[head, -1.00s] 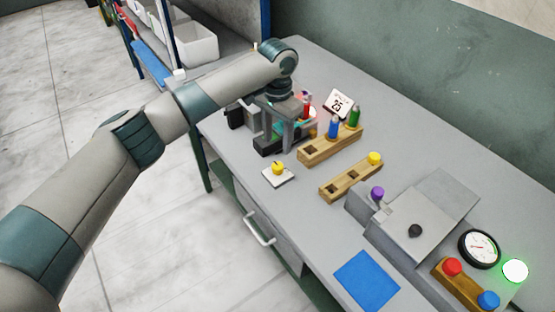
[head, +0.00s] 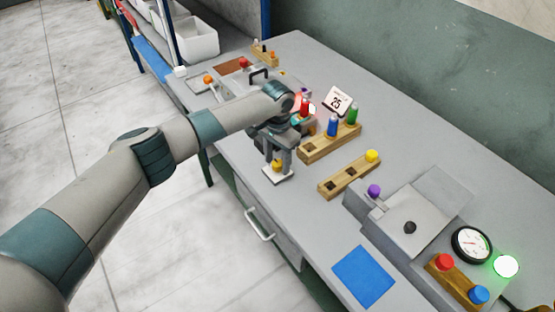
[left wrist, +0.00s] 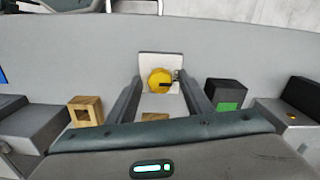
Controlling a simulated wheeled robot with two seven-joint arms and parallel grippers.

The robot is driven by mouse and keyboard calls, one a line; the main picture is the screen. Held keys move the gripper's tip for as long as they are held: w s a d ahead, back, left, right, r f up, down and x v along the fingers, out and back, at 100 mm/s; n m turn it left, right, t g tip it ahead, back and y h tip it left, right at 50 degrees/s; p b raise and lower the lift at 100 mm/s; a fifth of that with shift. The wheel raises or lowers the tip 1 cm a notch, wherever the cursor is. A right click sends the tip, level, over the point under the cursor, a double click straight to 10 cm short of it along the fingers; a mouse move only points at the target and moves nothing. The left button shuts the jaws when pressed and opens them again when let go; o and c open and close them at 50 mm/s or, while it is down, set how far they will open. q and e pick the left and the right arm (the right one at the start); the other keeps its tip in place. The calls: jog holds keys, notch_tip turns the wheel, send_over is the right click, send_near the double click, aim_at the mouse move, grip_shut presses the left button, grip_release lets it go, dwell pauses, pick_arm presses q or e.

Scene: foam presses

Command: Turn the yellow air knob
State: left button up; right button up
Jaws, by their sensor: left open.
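The yellow air knob (head: 277,164) sits on a small white plate (head: 270,178) near the table's front edge. In the left wrist view the round yellow knob (left wrist: 159,80) has a dark mark on its face, and its white plate (left wrist: 150,62) shows around it. My left gripper (head: 278,172) is over the plate, fingers pointing down. In the left wrist view its open fingers (left wrist: 160,88) stand on either side of the knob, with gaps visible. Whether they reach down to the knob's height I cannot tell. My right gripper is not in view.
Wooden blocks with bottles (head: 330,142) and a yellow-capped peg (head: 350,174) stand just right of the gripper. A grey press (head: 420,215), a gauge (head: 471,244), red and blue buttons and a lit green lamp (head: 506,266) are farther right. A blue mat (head: 364,276) lies in front.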

pick_arm(q)
jog(key=c, duration=1.1)
jog(key=shift+o, duration=0.2)
jog(key=shift+m, duration=0.3)
jog(key=m, duration=0.3)
jog(key=shift+m+b, duration=0.35)
jog(key=shift+m, duration=0.05)
jog(key=m, duration=0.4)
jog(key=shift+m+b, duration=0.3)
jog(key=shift+b, duration=0.05)
jog(key=m, duration=0.4)
jog(key=shift+m+b, duration=0.3)
jog(key=shift+b, duration=0.1)
jog(key=shift+r+m+b, duration=0.1)
jog(key=shift+m+b, duration=0.35)
jog(key=shift+m, duration=1.75)
